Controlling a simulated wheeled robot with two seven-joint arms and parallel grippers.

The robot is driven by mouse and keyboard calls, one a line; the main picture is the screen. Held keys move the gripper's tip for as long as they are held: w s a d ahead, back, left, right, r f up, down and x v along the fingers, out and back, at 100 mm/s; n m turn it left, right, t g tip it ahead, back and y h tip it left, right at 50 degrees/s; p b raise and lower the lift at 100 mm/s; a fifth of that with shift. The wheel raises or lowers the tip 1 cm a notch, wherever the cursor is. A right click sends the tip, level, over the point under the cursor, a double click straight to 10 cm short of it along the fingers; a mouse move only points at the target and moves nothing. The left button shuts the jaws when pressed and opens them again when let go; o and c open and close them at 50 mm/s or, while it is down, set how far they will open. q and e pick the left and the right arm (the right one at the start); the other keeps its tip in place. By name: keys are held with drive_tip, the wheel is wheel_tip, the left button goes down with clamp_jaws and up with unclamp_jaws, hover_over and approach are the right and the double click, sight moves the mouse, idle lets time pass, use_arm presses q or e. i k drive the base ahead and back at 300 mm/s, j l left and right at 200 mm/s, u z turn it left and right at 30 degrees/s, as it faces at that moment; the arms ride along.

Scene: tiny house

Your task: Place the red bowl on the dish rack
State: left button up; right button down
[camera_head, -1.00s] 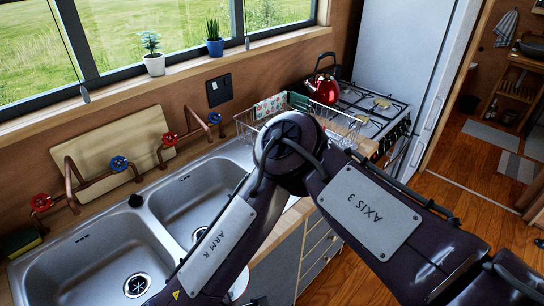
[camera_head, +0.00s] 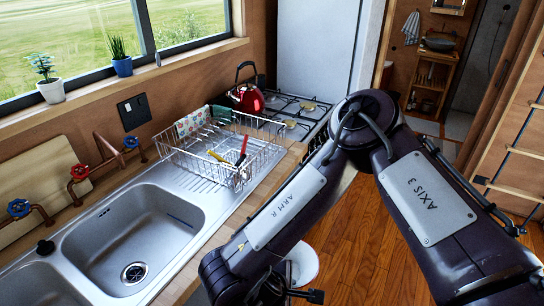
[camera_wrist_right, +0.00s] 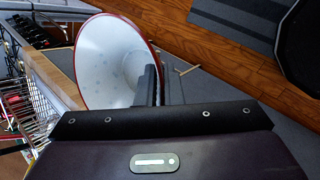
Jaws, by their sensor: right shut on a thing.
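The bowl (camera_wrist_right: 105,62), white inside with a thin red rim, is in the right wrist view, tipped on its side. My right gripper (camera_wrist_right: 155,84) is shut on its edge. In the head view, part of the bowl (camera_head: 304,264) shows low at the centre, beside my right gripper (camera_head: 284,284), off the counter's front edge and over the floor. The wire dish rack (camera_head: 222,176) stands on the counter to the left and beyond, apart from the bowl. It also shows at the left of the wrist view (camera_wrist_right: 38,108). My left gripper is not in view.
The rack holds a patterned cloth (camera_head: 192,122) and red and yellow handled utensils (camera_head: 242,150). A steel sink (camera_head: 135,235) is left of it. A red kettle (camera_head: 246,97) stands on the stove (camera_head: 297,112) behind. Part of the rack looks free.

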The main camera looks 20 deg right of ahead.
sight(255, 154)
drive_tip(key=i+l+z, duration=0.15)
drive_tip(key=l+z, duration=0.25)
drive_tip(key=i+l+z, duration=0.25)
drive_tip(key=l+z, duration=0.2)
drive_tip(key=i+l+z, duration=0.25)
drive_tip(key=z, duration=0.15)
drive_tip(key=i+l+z, duration=0.1)
drive_tip(key=i+z, duration=0.4)
drive_tip(key=i, duration=0.25)
drive_tip(key=i+u, duration=0.2)
drive_tip(key=i, duration=0.15)
drive_tip(key=i+l+u, duration=0.25)
drive_tip(key=i+u, duration=0.2)
drive_tip(key=u, duration=0.3)
drive_tip(key=i+l+u, duration=0.1)
drive_tip(key=u, duration=0.4)
drive_tip(key=i+l+u, duration=0.2)
drive_tip(key=u, duration=0.3)
drive_tip(key=i+l+u, duration=0.15)
drive_tip(key=u, duration=0.3)
drive_tip(key=l, duration=0.1)
